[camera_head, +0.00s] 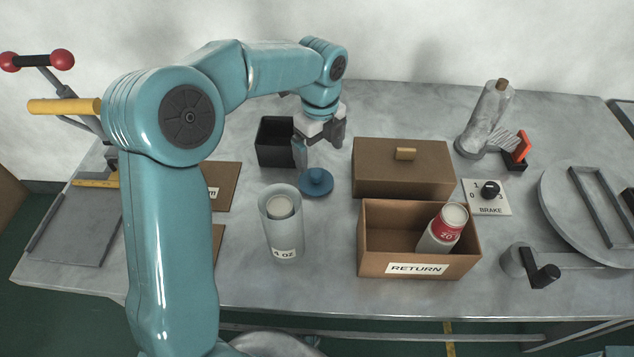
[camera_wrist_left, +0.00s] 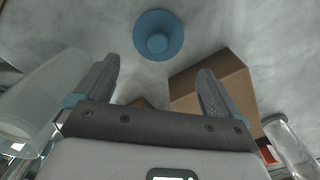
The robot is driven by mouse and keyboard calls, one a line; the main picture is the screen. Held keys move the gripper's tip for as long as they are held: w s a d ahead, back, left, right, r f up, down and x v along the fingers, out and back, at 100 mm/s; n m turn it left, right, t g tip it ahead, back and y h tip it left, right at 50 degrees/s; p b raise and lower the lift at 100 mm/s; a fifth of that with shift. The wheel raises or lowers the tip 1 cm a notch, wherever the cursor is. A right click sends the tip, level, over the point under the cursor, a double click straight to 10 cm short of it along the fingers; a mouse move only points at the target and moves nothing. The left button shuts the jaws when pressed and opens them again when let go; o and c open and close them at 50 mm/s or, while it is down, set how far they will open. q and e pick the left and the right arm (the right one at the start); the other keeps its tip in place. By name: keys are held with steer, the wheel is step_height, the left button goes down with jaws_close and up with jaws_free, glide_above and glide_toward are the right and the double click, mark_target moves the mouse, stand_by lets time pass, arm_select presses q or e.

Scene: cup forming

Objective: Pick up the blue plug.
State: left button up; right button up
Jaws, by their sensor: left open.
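The blue plug (camera_head: 316,182) is a round disc with a raised knob, lying on the grey table between the black box and the lidded brown box. It also shows in the left wrist view (camera_wrist_left: 158,36), at the top middle, beyond my fingertips. My left gripper (camera_head: 319,150) is open and empty, with its fingers pointing down above and behind the plug in the head view. In the left wrist view the gripper (camera_wrist_left: 160,75) has its two fingers wide apart, with no contact with the plug. My right gripper is not in view.
A grey cup (camera_head: 283,235) labelled 4 OZ stands front left of the plug. A black open box (camera_head: 275,142) is at the left. A lidded brown box (camera_head: 403,168) and a RETURN box (camera_head: 450,266) holding a red-labelled can (camera_head: 440,232) are at the right.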

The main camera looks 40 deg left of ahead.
mark_target(316, 173)
arm_select(q)
step_height(316, 173, down, 4)
steer(key=shift+f, duration=0.1)
steer(key=shift+w+f, duration=0.1)
steer(key=shift+f, duration=0.1)
steer(key=f, duration=0.4)
steer(key=shift+s+a+f, duration=0.25)
steer(key=shift+s+a, duration=0.05)
steer(key=shift+a, duration=0.1)
steer(key=shift+w+f, duration=0.15)
steer(key=shift+f, duration=0.1)
steer(key=shift+s+r, duration=0.1)
steer(key=shift+s, duration=0.1)
steer(key=c, duration=0.7)
